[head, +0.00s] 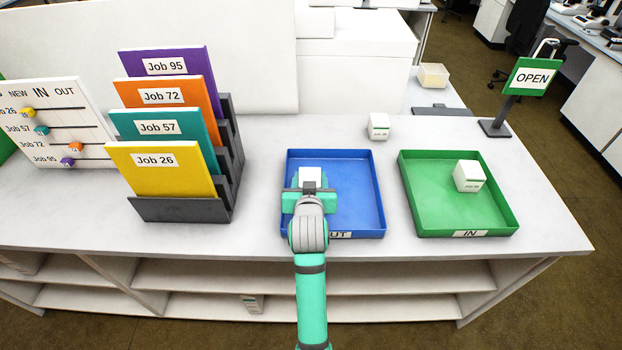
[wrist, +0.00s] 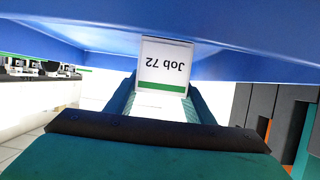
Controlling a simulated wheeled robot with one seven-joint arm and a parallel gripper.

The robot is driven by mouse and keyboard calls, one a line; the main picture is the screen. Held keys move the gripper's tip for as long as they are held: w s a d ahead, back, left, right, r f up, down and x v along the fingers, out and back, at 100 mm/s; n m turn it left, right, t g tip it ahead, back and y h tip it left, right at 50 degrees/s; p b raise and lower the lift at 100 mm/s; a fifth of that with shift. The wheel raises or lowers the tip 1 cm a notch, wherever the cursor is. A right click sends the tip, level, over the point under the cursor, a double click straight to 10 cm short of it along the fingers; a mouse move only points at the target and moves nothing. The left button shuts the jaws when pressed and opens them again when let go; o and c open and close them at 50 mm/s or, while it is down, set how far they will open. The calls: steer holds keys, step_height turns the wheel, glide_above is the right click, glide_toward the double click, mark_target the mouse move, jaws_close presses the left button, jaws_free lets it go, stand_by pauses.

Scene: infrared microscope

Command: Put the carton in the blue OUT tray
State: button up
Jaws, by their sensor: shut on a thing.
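A small white carton (head: 310,175) is held in my gripper (head: 309,189) over the left part of the blue OUT tray (head: 365,165). In the wrist view the carton (wrist: 163,66) sits between the two fingers, and its "Job 72" label appears upside down above a green stripe. My gripper is shut on it. The blue tray (wrist: 255,62) fills the top of the wrist view, close to the carton. I cannot tell whether the carton touches the tray floor. My arm hides part of the tray's front and its label.
The green IN tray (head: 425,205) holds another white carton (head: 469,176). A third carton (head: 378,126) stands on the counter behind the trays. A dark rack (head: 185,210) of coloured job folders stands left. An OPEN sign (head: 531,77) stands right. The blue tray's right side is empty.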

steer(key=shift+f, duration=0.1)
steer(key=o, duration=1.1)
steer(key=v, duration=1.2)
